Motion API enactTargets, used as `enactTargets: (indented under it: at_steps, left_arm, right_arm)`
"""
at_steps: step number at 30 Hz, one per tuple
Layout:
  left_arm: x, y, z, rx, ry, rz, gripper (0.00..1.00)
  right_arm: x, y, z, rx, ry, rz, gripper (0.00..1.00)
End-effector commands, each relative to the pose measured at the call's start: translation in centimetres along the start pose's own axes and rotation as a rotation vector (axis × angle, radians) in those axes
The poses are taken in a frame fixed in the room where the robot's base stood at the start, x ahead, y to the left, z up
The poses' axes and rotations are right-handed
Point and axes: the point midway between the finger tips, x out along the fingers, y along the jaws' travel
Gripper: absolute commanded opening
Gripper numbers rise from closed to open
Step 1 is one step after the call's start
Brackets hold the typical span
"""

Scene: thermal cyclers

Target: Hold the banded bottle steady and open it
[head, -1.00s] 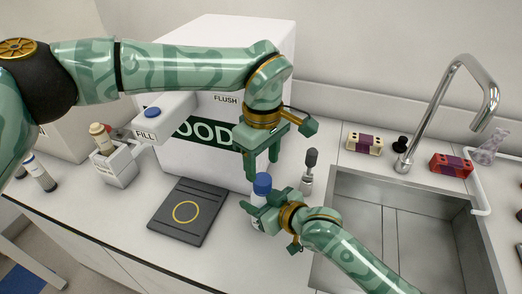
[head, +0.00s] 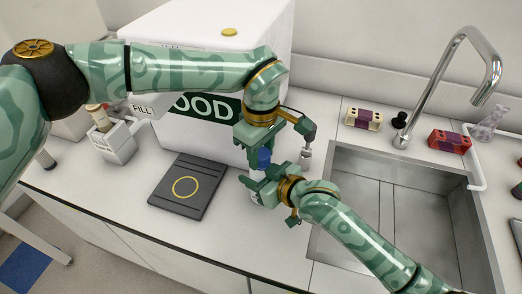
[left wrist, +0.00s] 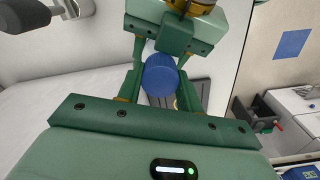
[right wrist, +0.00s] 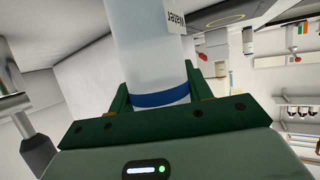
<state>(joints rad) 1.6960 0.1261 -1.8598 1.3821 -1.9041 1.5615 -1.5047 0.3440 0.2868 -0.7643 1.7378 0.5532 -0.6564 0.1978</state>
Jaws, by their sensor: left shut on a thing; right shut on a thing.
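The banded bottle shows its blue cap (head: 264,157) in the head view. In the left wrist view the round cap (left wrist: 160,75) sits between my left fingers. My left gripper (head: 263,152) comes down from above and is shut on the cap. In the right wrist view the pale bottle body (right wrist: 148,45) has a blue band (right wrist: 160,97) and a partly visible white label reading "Water". My right gripper (head: 257,188) is shut on the body from the side, below the cap. The bottle looks upright; its lower part is mostly hidden by my right gripper.
A dark pad with a yellow ring (head: 187,187) lies on the counter to the left. A white box lettered "OOD" (head: 190,75) stands behind. The sink (head: 400,215) and its tap (head: 460,70) are to the right.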

Motion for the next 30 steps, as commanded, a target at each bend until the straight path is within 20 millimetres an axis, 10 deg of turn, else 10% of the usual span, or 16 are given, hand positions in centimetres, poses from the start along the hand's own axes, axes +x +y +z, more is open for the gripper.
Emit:
enactTargets:
  at_steps: [15, 16, 18, 30]
  left_arm:
    - [-0.1, 0.0, 0.0, -0.295, 0.000, 0.002, 0.09]
    - [-0.1, 0.0, 0.0, -0.295, 0.000, 0.002, 0.41]
    - [-0.1, 0.0, 0.0, -0.295, 0.000, 0.001, 0.58]
    - [-1.0, 0.1, 0.0, -0.294, 0.001, 0.003, 0.58]
  right_arm:
    - [0.0, 0.0, 0.0, -0.001, -0.001, -0.001, 0.00]
    - [0.0, 0.0, 0.0, -0.001, -0.001, -0.001, 0.00]
    - [0.0, 0.0, 0.0, -0.001, -0.001, -0.001, 0.00]
    - [0.0, 0.0, 0.0, 0.000, 0.000, -0.001, 0.00]
